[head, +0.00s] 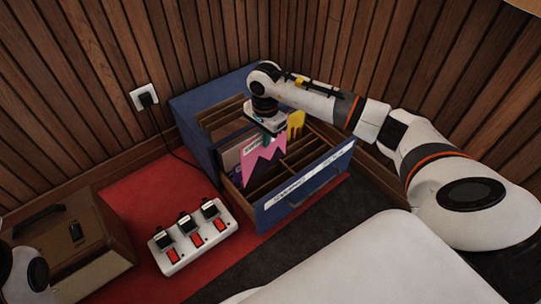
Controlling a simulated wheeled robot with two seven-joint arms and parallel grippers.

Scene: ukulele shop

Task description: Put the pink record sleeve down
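The drawer has wooden dividers (297,152), a yellow sleeve (296,124) and pale sleeves on the left. A white switch box (193,237) and a brown case (75,250) stand on the red mat (140,200). Slatted walls close in behind.

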